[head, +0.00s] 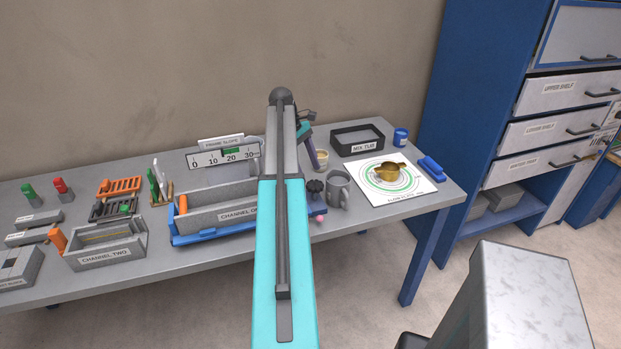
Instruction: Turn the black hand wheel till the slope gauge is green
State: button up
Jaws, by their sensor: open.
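The black hand wheel (315,187) is a small dark knob at the right end of the channel one frame, just right of my teal arm. The slope gauge (208,159) is a white scale marked 0 to 30 with a green patch near 20 to 30, behind the channel.
Channel one (215,196) lies on a blue base. A grey mug (338,190) stands close right of the wheel, with a small beaker (321,160) behind. Further right are a black mix tub (358,139) and a brass vessel (390,171) on a white target sheet.

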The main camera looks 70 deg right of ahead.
jog(key=v, duration=0.9)
jog(key=shift+r+p, duration=0.25)
jog(key=shift+p, duration=0.05)
dwell(0.5)
